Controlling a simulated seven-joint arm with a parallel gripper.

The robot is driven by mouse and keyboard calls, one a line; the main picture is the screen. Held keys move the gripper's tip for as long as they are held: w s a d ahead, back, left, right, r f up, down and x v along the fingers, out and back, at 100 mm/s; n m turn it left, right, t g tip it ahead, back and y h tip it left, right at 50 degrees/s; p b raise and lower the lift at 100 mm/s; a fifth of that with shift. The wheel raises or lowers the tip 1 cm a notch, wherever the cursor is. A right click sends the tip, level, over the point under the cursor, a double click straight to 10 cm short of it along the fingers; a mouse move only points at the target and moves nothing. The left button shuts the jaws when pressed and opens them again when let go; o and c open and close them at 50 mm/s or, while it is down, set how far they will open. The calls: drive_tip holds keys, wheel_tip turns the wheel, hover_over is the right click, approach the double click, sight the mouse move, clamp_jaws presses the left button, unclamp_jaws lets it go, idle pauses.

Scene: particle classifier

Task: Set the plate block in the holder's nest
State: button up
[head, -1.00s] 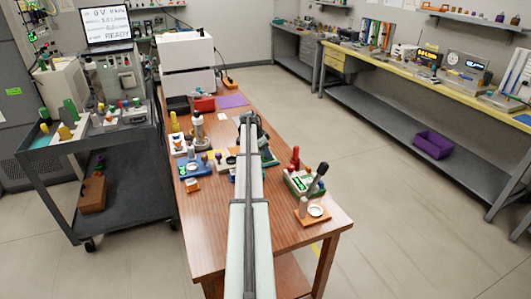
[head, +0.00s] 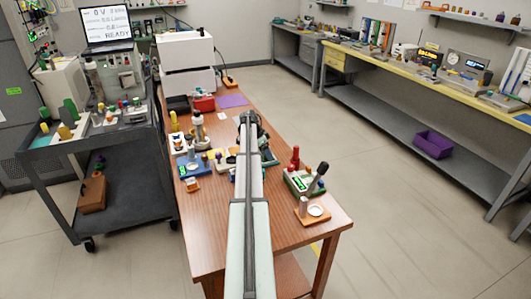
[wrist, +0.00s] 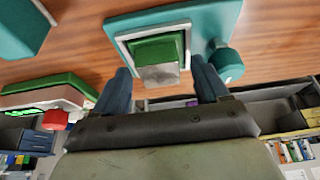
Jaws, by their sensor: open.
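In the wrist view, a green block with a grey metal-looking front face (wrist: 160,52) sits within a white square frame on a teal base, which looks like the holder (wrist: 125,24). I take this block for the plate block; how deep it sits is not clear. My gripper (wrist: 160,72) is open, its two dark blue fingers apart on either side of the block's near end, with visible gaps. A teal knob (wrist: 227,64) stands on the holder to the right. In the head view my arm hides most of the holder and the fingertips.
A green-and-white device with a red knob (wrist: 54,119) is at left in the wrist view, below another teal item (wrist: 20,25). In the head view, the green device (head: 300,181) and a wooden-based stand (head: 313,212) are right of my arm. The front-left table (head: 205,235) is clear.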

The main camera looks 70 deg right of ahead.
drive_tip(key=v, duration=1.1)
drive_tip(key=shift+w+r, duration=0.15)
drive_tip(key=shift+r, duration=0.2)
drive_tip(key=shift+a, duration=0.1)
drive_tip(key=shift+w, duration=0.1)
